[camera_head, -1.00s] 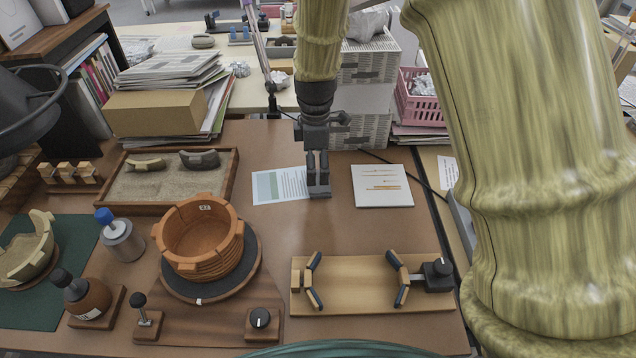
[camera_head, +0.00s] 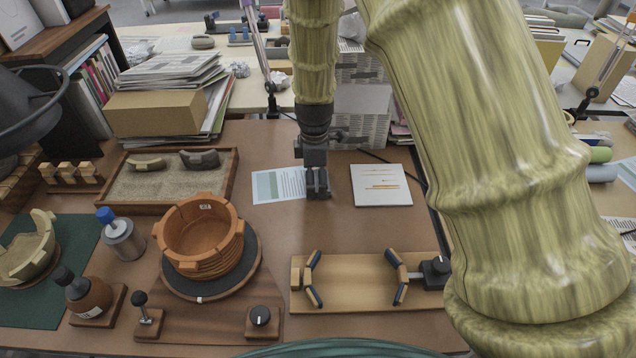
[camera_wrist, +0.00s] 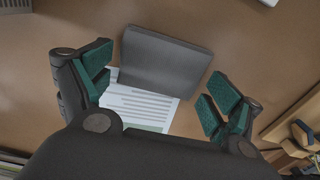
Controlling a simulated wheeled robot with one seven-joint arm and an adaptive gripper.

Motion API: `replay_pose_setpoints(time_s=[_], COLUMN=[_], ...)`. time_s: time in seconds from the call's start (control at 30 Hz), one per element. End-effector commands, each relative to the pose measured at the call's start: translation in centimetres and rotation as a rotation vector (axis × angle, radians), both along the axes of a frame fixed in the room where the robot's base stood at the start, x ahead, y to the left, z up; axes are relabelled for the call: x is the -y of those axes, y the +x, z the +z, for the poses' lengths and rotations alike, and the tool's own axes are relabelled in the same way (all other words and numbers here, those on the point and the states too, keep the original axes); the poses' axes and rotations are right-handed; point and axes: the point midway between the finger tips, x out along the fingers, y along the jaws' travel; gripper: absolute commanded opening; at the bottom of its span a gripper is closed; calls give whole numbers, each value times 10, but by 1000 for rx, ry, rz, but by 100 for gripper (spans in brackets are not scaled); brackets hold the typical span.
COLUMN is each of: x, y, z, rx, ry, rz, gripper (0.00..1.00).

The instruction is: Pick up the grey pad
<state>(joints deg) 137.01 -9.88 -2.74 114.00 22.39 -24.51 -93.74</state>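The grey pad (camera_wrist: 165,62) is a flat dark grey block on the brown table, partly over a printed sheet (camera_wrist: 140,106). In the wrist view it lies ahead of my gripper (camera_wrist: 162,95), around the space between the two green-lined fingers. The fingers stand apart, with a gap between each of them and the pad. In the head view my gripper (camera_head: 317,185) points down beside the printed sheet (camera_head: 278,186); the pad is hard to tell from the dark fingers there.
A white booklet (camera_head: 381,185) lies right of my gripper. A wooden clamp board (camera_head: 358,275) is nearer, and an orange pot (camera_head: 203,232) on a round stand is at left. A sand tray (camera_head: 170,178) is farther left. The table between gripper and clamp board is clear.

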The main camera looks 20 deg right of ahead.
Motion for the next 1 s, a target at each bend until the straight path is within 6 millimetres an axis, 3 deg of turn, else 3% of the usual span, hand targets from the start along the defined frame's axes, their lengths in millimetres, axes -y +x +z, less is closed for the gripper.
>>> replay_pose_setpoints(time_s=[0.03,0.1,0.57,1.0], x=[0,0,0,-1], y=[0,0,-2,-3], z=[0,0,4,63], rx=[0,0,0,2], ry=[0,0,1,2], rz=[0,0,0,0], gripper=[73,60,60,60])
